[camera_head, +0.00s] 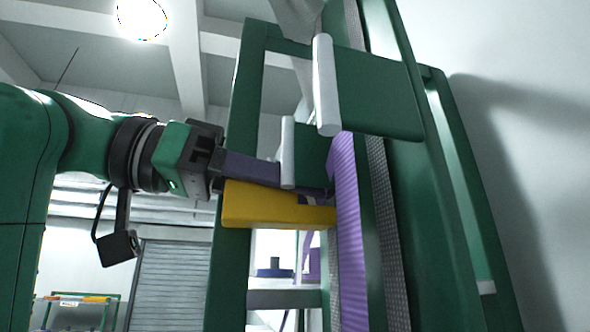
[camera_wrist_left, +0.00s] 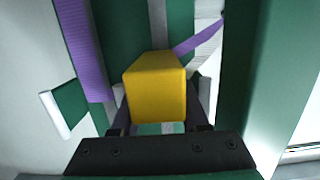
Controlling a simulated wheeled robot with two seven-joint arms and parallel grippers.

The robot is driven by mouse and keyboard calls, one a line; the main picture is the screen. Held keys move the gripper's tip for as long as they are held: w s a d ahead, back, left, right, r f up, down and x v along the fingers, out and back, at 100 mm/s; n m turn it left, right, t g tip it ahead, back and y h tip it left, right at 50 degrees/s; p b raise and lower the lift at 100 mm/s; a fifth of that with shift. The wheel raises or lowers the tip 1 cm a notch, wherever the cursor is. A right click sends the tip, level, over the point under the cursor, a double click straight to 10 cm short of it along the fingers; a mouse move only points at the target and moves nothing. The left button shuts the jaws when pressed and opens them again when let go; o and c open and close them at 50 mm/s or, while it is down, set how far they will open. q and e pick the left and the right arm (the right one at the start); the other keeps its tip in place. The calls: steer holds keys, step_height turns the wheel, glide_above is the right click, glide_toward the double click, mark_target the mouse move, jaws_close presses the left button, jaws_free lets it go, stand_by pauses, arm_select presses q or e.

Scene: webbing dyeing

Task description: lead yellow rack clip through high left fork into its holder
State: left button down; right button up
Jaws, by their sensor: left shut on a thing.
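The yellow rack clip (camera_head: 272,207) is a yellow block held at the end of my left gripper (camera_head: 312,188), in front of the green frame. In the left wrist view the clip (camera_wrist_left: 154,88) fills the space between the fingers, which are shut on it. A purple strap (camera_wrist_left: 199,36) runs from behind the clip to the upper right there. A wide purple webbing (camera_head: 348,235) hangs beside the clip's far end in the head view. White-ended green plates (camera_head: 326,85) stick out above and beside the gripper; I cannot tell which part is the fork or the holder. My right gripper is out of view.
The green rack upright (camera_head: 236,110) stands close behind the clip, and a green column (camera_head: 430,190) rises to the right. A lower white-ended plate (camera_head: 288,152) is very close to my left fingers. Open space lies left of the rack, below my arm.

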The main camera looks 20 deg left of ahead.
mark_target(341, 331)
arm_select(q)
steer(key=f+b, duration=0.8)
steer(key=f, duration=0.2)
steer(key=shift+w, duration=0.2)
steer(key=shift+d+f+b, duration=0.1)
steer(key=shift+f+b, duration=0.45)
steer(key=shift+f, duration=0.25)
steer(key=shift+s, duration=0.1)
steer(key=shift+c, duration=2.3)
jaws_free()
steer(key=shift+o, duration=0.7)
steer(key=shift+r, duration=0.1)
